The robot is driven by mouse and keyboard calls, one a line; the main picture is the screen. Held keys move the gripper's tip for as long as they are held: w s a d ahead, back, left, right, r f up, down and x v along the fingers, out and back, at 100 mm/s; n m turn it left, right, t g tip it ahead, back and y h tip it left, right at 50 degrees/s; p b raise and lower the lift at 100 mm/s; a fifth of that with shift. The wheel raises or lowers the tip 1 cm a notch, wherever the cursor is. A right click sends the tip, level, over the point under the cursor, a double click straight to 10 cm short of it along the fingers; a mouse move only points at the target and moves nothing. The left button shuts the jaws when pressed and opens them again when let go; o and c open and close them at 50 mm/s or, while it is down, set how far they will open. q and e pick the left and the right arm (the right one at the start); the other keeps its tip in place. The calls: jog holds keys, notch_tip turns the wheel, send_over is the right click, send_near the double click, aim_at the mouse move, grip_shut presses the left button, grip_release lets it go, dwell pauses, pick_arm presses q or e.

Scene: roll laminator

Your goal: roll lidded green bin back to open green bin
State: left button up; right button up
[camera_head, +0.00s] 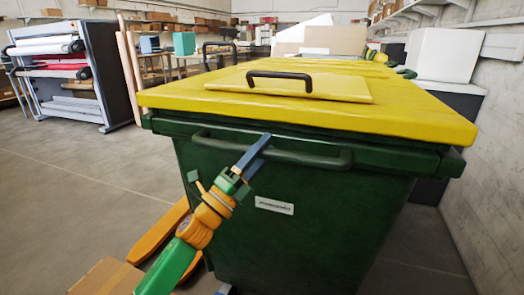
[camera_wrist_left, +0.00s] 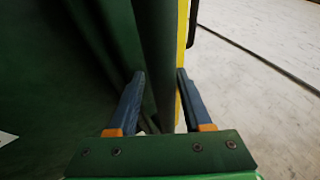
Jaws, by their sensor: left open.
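The lidded green bin (camera_head: 300,215) stands large in front of me in the head view, its yellow lid (camera_head: 420,112) shut, with a black handle on top. A dark green push bar (camera_head: 320,158) runs along its near side under the lid. My left gripper (camera_head: 260,148) is at the left part of this bar. In the left wrist view the gripper (camera_wrist_left: 160,76) is open, with the bar (camera_wrist_left: 155,50) running between or just beyond its fingers; contact cannot be told. An open green bin cannot be made out. My right gripper is not in view.
A roll laminator (camera_head: 70,70) stands at the left back. A block wall (camera_head: 490,150) runs close along the right. More yellow lids (camera_head: 335,66) show behind the bin. A cardboard box (camera_head: 105,280) is at the lower left. Open floor (camera_head: 70,190) lies to the left.

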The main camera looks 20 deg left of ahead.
pick_arm(q)
jog(key=b+v, duration=0.2)
jog(key=v, duration=0.5)
jog(key=shift+r, duration=0.1)
